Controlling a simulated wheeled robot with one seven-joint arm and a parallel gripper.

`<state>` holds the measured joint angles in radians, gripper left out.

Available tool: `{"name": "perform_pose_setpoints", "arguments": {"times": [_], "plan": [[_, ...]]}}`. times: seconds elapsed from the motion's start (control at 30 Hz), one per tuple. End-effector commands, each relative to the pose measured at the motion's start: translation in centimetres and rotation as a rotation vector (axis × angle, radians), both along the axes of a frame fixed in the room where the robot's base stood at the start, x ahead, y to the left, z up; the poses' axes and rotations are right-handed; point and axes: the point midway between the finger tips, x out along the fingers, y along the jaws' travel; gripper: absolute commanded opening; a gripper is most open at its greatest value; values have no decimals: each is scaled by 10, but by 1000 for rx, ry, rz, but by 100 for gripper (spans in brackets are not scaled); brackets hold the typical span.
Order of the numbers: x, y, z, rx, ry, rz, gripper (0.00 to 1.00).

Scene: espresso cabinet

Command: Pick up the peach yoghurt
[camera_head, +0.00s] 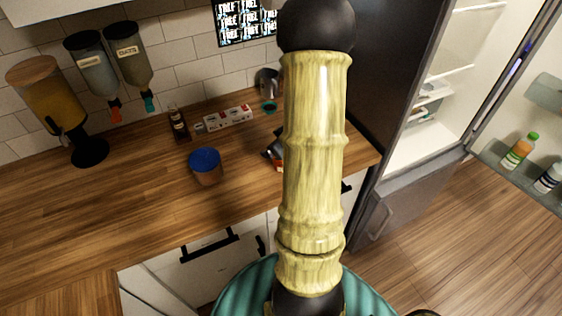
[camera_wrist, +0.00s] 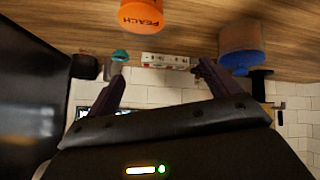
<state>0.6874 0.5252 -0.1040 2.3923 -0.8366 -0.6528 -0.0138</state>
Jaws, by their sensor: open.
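The peach yoghurt is an orange tub (camera_wrist: 142,16) marked PEACH at the top edge of the wrist view, partly cut off, on the wooden counter. That view appears upside down. My gripper (camera_wrist: 160,73) is open, with its two dark fingers spread apart and nothing between them. The tub lies beyond the fingertips, apart from them. In the head view my arm covers most of this spot; only a small dark and orange patch shows at its left edge, and I cannot tell its parts apart.
A blue-lidded tub (camera_head: 205,166) stands on the counter (camera_head: 110,210), left of my arm. Behind are a small dark bottle (camera_head: 178,122), a red-and-white box (camera_head: 228,118) and dispensers (camera_head: 92,62). An open fridge (camera_head: 420,130) stands at right. The left counter is clear.

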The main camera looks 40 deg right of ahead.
Motion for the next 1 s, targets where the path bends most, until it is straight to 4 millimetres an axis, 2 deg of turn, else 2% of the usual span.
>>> {"name": "perform_pose_setpoints", "arguments": {"times": [0.03,0.2,0.4,0.5,0.83,1.0], "plan": [[-10,-19,-16,16,-36,8,88],[-46,-52,-45,96,-203,76,88],[-98,-64,-62,218,-403,127,88],[-112,-64,-62,253,-460,138,88],[-115,-63,-60,264,-480,145,88],[-106,-62,-62,265,-480,146,88]]}}
